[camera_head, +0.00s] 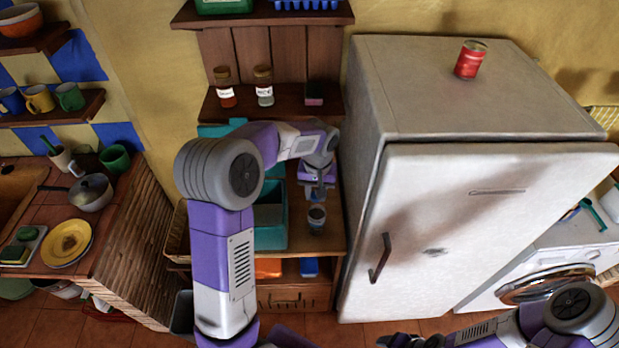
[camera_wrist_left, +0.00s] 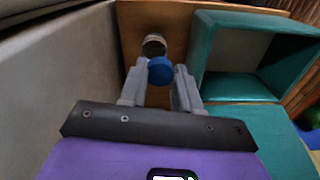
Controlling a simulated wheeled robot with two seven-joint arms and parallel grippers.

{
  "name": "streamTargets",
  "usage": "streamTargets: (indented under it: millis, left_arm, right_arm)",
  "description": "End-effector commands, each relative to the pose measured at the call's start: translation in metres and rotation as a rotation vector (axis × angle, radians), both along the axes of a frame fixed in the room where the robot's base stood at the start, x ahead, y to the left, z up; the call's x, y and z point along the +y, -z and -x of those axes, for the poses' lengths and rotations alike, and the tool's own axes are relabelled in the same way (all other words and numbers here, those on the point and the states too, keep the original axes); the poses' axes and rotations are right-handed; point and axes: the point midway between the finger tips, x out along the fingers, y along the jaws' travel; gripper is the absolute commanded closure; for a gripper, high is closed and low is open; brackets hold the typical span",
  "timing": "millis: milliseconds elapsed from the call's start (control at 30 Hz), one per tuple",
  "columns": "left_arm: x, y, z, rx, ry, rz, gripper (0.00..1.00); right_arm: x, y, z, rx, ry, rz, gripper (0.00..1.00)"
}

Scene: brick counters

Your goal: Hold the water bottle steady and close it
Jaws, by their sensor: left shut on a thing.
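My left gripper (camera_head: 318,191) reaches down over the wooden shelf unit, above the small water bottle (camera_head: 317,219). In the left wrist view my left gripper (camera_wrist_left: 162,82) is shut on a round blue cap (camera_wrist_left: 160,70) between its fingertips. The bottle's round top (camera_wrist_left: 154,44) shows just beyond the cap; the bottle stands on the wooden surface. I cannot tell whether cap and bottle touch. My right gripper (camera_head: 405,341) is low at the bottom edge of the head view, away from the bottle; its fingers are not clear.
A teal bin (camera_head: 271,228) stands left of the bottle, and its open box shape (camera_wrist_left: 240,60) shows in the wrist view. The tall white fridge (camera_head: 440,230) stands close on the right. A shelf (camera_head: 280,104) with jars is behind.

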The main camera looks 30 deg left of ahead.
Motion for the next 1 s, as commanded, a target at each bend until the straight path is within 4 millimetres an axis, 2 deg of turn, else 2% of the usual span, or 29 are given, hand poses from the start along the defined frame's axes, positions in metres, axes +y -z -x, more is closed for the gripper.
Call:
streamTargets:
  millis: [33,167,300,400,500,700,1000]
  left_arm:
    - [-0.007,0.026,0.004,0.005,0.03,-0.002,0.96]
    - [-0.026,0.074,0.016,0.007,0.112,-0.006,0.96]
    - [-0.049,0.13,0.034,0.006,0.216,-0.003,0.96]
    - [-0.064,0.162,0.046,0.005,0.284,0.002,0.96]
    - [-0.075,0.186,0.057,0.004,0.338,0.007,0.96]
    - [-0.086,0.207,0.069,0.001,0.394,0.016,0.96]
    - [-0.088,0.207,0.07,0.001,0.4,0.018,0.96]
  right_arm:
    - [0.0,0.019,-0.002,-0.003,0.0,0.001,0.37]
    - [0.0,0.049,-0.002,-0.004,0.001,0.0,0.37]
    - [0.0,0.084,-0.002,-0.003,0.0,0.0,0.37]
    - [0.0,0.105,-0.002,-0.003,0.0,0.0,0.37]
    - [0.0,0.12,-0.002,-0.003,0.0,0.0,0.37]
    - [0.0,0.132,-0.003,-0.003,0.0,0.0,0.37]
    - [0.0,0.131,-0.003,-0.003,0.0,0.0,0.37]
